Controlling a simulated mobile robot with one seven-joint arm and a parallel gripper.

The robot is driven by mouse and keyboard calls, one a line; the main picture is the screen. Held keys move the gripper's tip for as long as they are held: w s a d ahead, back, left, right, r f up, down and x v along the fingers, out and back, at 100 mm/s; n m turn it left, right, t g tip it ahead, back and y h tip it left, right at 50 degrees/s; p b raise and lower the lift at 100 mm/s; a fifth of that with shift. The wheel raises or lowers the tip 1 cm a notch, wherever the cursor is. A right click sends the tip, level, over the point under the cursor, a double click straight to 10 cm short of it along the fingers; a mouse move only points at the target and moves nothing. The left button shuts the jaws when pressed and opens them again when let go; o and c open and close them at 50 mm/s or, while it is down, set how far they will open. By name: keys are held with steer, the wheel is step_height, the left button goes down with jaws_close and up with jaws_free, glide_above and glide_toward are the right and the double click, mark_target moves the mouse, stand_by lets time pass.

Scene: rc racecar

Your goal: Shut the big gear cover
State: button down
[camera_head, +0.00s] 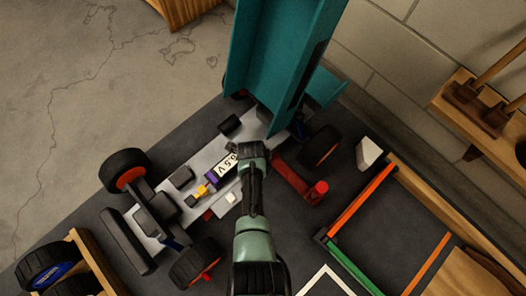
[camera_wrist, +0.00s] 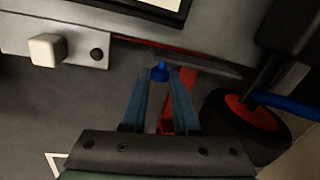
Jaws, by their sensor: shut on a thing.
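A racecar chassis with a grey plate (camera_head: 165,208) lies on a dark mat. A red part (camera_head: 292,178) with an upright red knob sticks out from the car's right side; it looks like the big gear cover. My gripper (camera_wrist: 162,78) has its two blue-grey fingers around a red piece (camera_wrist: 166,120), apparently this same part, and is shut on it. A blue knob (camera_wrist: 160,72) shows between the fingertips. In the head view my wrist hides the fingers. The exact contact and the gear under the cover cannot be made out.
A tall teal shell (camera_head: 275,60) stands at the car's far end. A black wheel with a red hub (camera_wrist: 245,115) is close right of my gripper. A white block (camera_head: 368,152) and an orange-green frame (camera_head: 362,200) lie to the right. Spare wheels (camera_head: 50,265) stand at lower left.

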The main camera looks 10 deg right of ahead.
steer(key=shift+a, duration=0.2)
steer(key=c, duration=0.7)
jaws_free()
steer(key=shift+d, duration=0.1)
steer(key=shift+r, duration=0.1)
steer(key=shift+r+p, duration=0.3)
steer(key=shift+p, duration=0.05)
steer(key=r+p, duration=0.3)
steer(key=r, duration=0.1)
steer(key=a+r+p, duration=0.1)
steer(key=r+p, duration=0.2)
steer(key=r, duration=0.1)
steer(key=s+r+p, duration=0.1)
steer(key=r+p, duration=0.3)
steer(key=shift+s+a, duration=0.1)
steer(key=shift+a, duration=0.2)
